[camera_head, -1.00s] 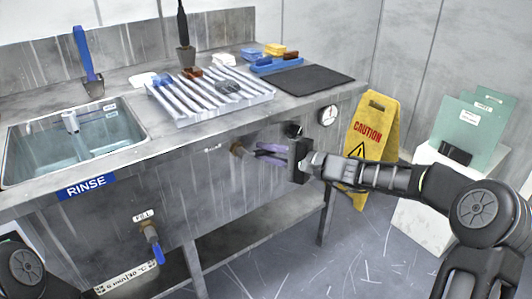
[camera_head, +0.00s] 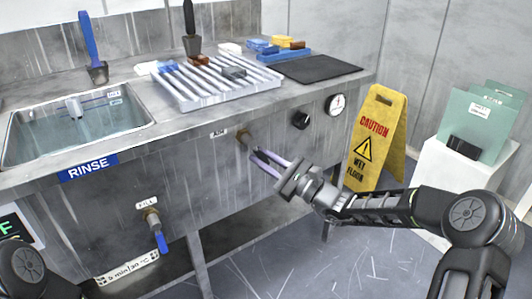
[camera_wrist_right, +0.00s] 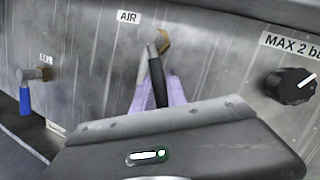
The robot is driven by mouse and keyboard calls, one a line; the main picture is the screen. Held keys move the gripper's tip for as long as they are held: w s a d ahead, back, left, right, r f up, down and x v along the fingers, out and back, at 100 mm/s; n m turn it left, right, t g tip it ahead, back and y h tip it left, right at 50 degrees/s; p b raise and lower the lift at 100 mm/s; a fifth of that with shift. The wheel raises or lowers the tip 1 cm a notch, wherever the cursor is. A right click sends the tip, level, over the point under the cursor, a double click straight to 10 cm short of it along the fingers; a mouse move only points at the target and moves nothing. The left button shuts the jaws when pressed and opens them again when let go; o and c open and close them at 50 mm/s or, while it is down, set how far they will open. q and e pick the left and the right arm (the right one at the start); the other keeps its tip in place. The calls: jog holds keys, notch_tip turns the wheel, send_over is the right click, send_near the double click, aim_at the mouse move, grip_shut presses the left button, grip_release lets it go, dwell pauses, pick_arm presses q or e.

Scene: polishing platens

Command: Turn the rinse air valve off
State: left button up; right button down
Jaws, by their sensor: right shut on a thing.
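The rinse air valve (camera_head: 242,136) is a brass fitting on the front panel of the sink bench, beside a small AIR label (camera_head: 218,134). In the right wrist view its brass body (camera_wrist_right: 163,40) is at the top middle, and a dark lever (camera_wrist_right: 156,80) runs down from it between the purple fingers. My right gripper (camera_head: 262,160) reaches in from the lower right and is shut on this lever, which partly hides it. In the right wrist view my right gripper (camera_wrist_right: 158,95) hides the lever's far end. My left gripper is out of view.
A FILL valve with a blue handle (camera_head: 160,240) is on the panel to the left. A black knob (camera_head: 301,120) and a gauge (camera_head: 336,104) are to the right. A yellow caution sign (camera_head: 377,130) stands beyond the bench end. The sink (camera_head: 75,125) is at the upper left.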

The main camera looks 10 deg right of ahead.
jog(key=m, duration=0.1)
jog(key=a+m+t+p, duration=0.1)
jog(key=m+p, duration=0.1)
jog(key=shift+s+a+f+m+h, duration=0.2)
jog(key=shift+s+a+m+h, duration=0.05)
jog(key=shift+s+m+h, duration=0.05)
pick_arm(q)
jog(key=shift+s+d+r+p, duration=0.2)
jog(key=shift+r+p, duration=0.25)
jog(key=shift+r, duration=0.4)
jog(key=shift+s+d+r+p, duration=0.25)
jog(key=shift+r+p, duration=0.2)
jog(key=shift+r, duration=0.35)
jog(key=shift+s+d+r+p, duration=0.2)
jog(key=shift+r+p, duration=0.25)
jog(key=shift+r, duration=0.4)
pick_arm(e)
jog(key=shift+s+a+f+m+t+h, duration=0.15)
jog(key=shift+a+m+t+h, duration=0.3)
jog(key=shift+m, duration=0.6)
jog(key=shift+s+a+f+m+t+h, duration=0.15)
jog(key=shift+a+m+t, duration=0.2)
jog(key=shift+m+t, duration=0.5)
jog(key=shift+m, duration=0.3)
jog(key=c, duration=1.3)
grip_release()
jog(key=shift+r, duration=0.1)
